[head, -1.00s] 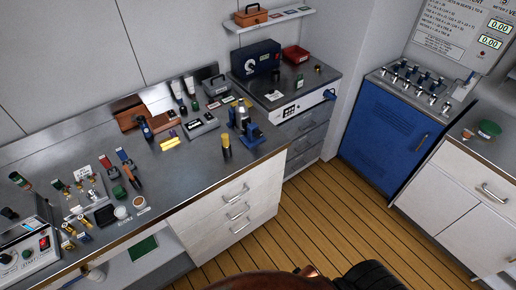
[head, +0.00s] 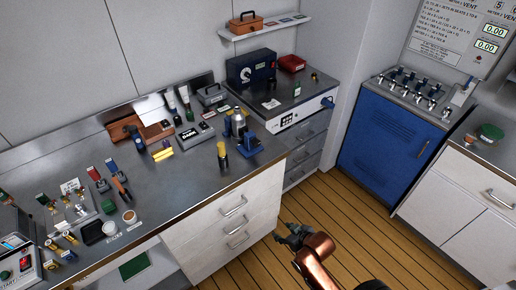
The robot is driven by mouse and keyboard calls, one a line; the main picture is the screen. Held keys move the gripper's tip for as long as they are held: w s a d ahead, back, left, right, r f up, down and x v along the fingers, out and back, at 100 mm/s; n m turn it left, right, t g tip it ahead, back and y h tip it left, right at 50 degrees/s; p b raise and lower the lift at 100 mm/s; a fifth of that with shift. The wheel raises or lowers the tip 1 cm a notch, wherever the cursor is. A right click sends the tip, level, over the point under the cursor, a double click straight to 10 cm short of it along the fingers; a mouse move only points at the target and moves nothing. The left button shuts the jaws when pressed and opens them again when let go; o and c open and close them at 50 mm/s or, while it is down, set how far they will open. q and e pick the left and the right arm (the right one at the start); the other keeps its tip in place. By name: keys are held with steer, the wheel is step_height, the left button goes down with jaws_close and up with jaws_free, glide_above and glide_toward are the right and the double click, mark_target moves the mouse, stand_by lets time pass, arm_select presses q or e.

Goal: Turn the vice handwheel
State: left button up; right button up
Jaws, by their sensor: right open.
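A blue vice (head: 248,143) stands near the front edge of the grey bench top, by its right end. A metal cylinder (head: 238,122) stands upright at the vice; I cannot tell whether the jaws grip it. The vice's handwheel is too small to make out clearly. My right gripper (head: 283,234) is open and empty, over the floor in front of the white drawers, below and right of the vice and well apart from it. My copper-coloured right arm comes in from the bottom. My left gripper is not in view.
A yellow-and-dark upright tool (head: 222,155) stands left of the vice. Several small tools and boxes crowd the bench (head: 185,190) behind and left. A white instrument box (head: 300,112) is at the right, with a blue cabinet (head: 390,150) beyond. The wooden floor (head: 340,215) is clear.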

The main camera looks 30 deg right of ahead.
steer(key=w+d+r+t+y, duration=0.1)
steer(key=w+d+r+t, duration=0.15)
steer(key=w+r, duration=0.4)
steer(key=w+d+r+t, duration=0.1)
steer(key=w+r+t, duration=0.2)
steer(key=w+r, duration=0.35)
steer(key=t, duration=0.4)
glide_toward(258, 145)
steer(key=w, duration=0.2)
steer(key=shift+y, duration=0.3)
steer(key=w, duration=0.5)
steer(key=shift+w+a+b, duration=0.3)
steer(key=shift+w+b, duration=0.1)
steer(key=shift+w, duration=0.8)
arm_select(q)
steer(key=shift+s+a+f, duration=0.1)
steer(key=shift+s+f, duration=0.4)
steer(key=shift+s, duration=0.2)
arm_select(e)
steer(key=shift+c, duration=0.2)
